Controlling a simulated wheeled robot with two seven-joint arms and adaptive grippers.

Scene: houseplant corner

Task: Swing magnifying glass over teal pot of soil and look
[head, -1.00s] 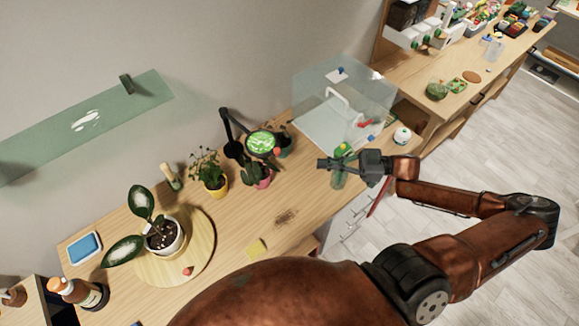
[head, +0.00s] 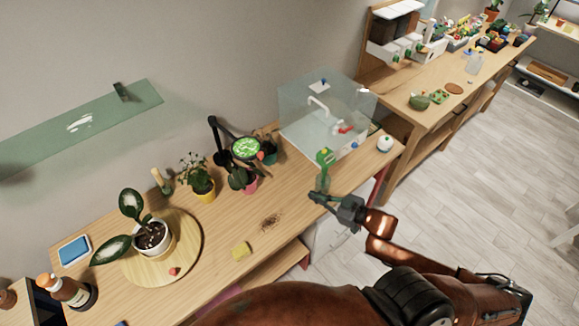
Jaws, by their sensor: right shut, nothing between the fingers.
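The magnifying glass has a round lens (head: 246,148) on a dark jointed arm (head: 216,138). My left gripper is not in view.
A green bottle (head: 323,172) stands just beyond my right gripper. A clear tank (head: 325,115) is behind it. A yellow pot (head: 202,190) and a white pot (head: 153,237) on a round wooden board stand left. The tabletop around the dark soil patch (head: 270,221) is mostly clear.

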